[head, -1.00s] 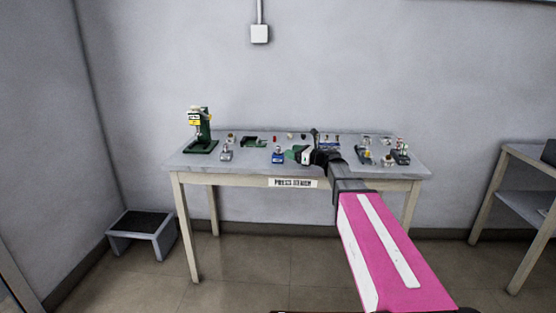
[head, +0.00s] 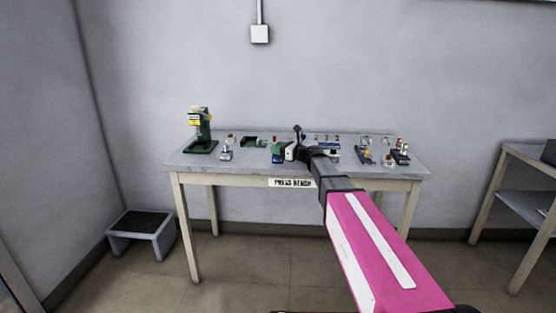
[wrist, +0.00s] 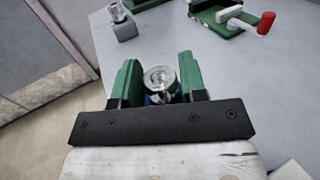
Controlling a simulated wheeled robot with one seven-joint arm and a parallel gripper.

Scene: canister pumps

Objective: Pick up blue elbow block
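The blue elbow block (head: 276,158) stands near the front edge of the bench, partly hidden by my gripper (head: 283,151) in the head view. In the wrist view its round silver top (wrist: 160,78) shows between the two green fingers of my gripper (wrist: 160,75), with a little blue (wrist: 154,98) below it. The fingers are apart, one on each side of the block. I cannot tell whether they touch it. The lower part of the block is hidden by the black gripper body.
The bench (head: 240,172) holds a green press (head: 203,135) at the left end. A grey block with a metal fitting (head: 226,153) stands left of my gripper, and a green fixture (head: 253,142) lies behind. Several small parts (head: 364,155) stand to the right.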

